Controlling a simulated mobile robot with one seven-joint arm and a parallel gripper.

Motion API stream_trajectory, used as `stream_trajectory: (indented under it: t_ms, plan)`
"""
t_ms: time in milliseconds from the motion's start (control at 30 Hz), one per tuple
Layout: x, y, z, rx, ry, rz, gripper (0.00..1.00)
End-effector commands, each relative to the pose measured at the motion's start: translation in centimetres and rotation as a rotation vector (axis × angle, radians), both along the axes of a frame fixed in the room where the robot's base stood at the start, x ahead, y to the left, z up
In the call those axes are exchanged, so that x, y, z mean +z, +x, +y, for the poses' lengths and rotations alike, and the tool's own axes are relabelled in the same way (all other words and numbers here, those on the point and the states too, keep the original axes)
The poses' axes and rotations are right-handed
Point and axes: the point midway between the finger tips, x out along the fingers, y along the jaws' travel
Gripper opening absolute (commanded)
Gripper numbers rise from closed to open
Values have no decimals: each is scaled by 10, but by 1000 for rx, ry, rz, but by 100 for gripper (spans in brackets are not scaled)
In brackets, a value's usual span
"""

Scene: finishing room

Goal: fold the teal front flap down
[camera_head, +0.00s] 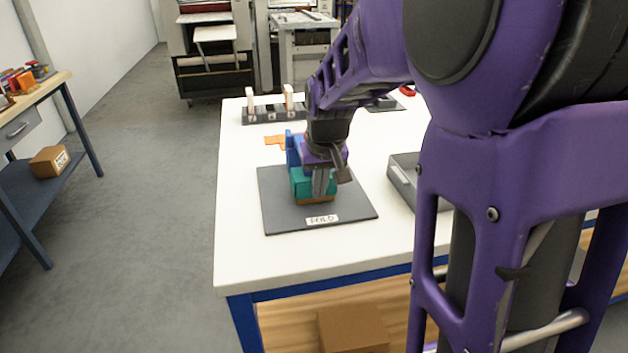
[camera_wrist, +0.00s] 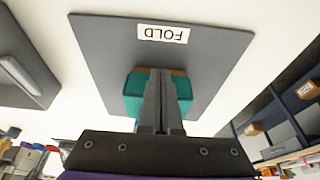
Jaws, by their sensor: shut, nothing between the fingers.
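A small box with a teal front flap (camera_head: 299,186) stands on the dark grey mat (camera_head: 355,208) labelled FOLD. A blue flap (camera_head: 292,148) stands up at its left, and a brown edge (camera_head: 316,201) shows low at the front. My gripper (camera_head: 320,192) is shut and points down in front of the teal flap. In the wrist view the closed fingers (camera_wrist: 160,85) lie across the middle of the teal flap (camera_wrist: 132,92). I cannot tell whether they touch it. My wrist hides much of the box.
A dark rack with pale upright pieces (camera_head: 265,112) and a flat orange piece (camera_head: 275,141) lie behind the mat. A grey tray (camera_head: 402,182) stands to its right. The white table (camera_head: 243,255) is bare at the front left.

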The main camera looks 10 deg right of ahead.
Motion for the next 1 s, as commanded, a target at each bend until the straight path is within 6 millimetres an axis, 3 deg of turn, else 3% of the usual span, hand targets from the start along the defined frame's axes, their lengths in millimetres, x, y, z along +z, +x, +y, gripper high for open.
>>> stream_trajectory:
  t_ms: [433,1000]
  plan:
    - [5,-14,0,0,0,-1,0]
    - [62,-13,0,0,0,-2,0]
